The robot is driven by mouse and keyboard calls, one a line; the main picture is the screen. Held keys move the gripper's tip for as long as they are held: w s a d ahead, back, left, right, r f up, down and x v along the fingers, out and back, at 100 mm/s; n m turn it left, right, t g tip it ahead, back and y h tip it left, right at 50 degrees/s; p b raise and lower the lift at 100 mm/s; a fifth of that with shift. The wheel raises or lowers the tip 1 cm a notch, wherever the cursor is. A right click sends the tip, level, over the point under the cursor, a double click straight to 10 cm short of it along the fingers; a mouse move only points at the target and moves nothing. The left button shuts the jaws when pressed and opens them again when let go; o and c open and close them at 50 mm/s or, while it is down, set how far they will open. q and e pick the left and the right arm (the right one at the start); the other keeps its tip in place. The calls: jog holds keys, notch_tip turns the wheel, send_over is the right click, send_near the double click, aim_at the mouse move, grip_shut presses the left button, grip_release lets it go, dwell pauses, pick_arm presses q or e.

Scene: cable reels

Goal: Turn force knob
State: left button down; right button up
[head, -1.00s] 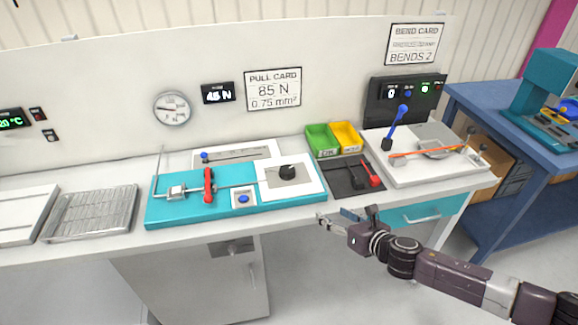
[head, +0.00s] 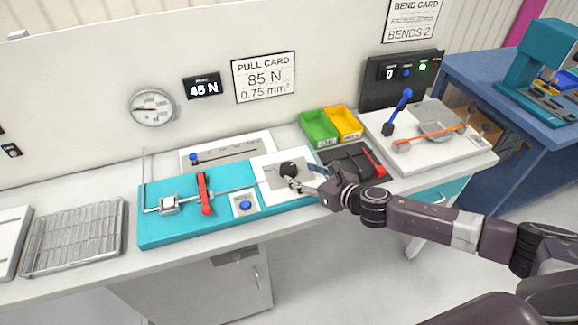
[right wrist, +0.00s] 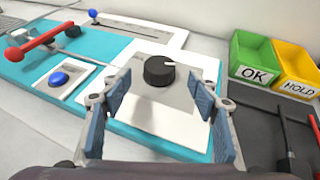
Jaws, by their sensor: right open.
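The force knob is a round black knob (head: 289,169) on a white and grey plate (head: 270,158) at the right end of the teal fixture (head: 160,231). In the right wrist view the knob (right wrist: 159,71) carries a white mark on its right side. My right gripper (head: 303,185) is just in front of the knob. In the right wrist view its two blue-padded fingers (right wrist: 158,97) are spread apart, with the knob ahead between them and nothing held. The display (head: 203,87) reads 45 N and the pull card (head: 264,77) reads 85 N, 0.75 mm². My left gripper is not in view.
On the fixture are a red lever (head: 204,190) and a blue button (head: 245,205). Green (head: 319,127) and yellow (head: 345,122) bins stand behind right, with a dark tool plate (head: 346,158) in front. A bending rig (head: 457,149) stands farther right. A wire tray (head: 75,238) lies left.

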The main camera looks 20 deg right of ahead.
aim_at(292, 170)
jog(key=x, duration=0.3)
jog(key=shift+w+a+f, duration=0.1)
jog(key=shift+w+a, duration=0.1)
jog(key=shift+w, duration=0.05)
jog(key=shift+p+x, duration=0.3)
jog(key=shift+x, duration=0.7)
jog(key=c, duration=1.2)
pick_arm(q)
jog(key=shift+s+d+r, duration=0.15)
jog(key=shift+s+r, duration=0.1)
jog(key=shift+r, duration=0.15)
pick_arm(e)
jog(key=shift+o, duration=0.2)
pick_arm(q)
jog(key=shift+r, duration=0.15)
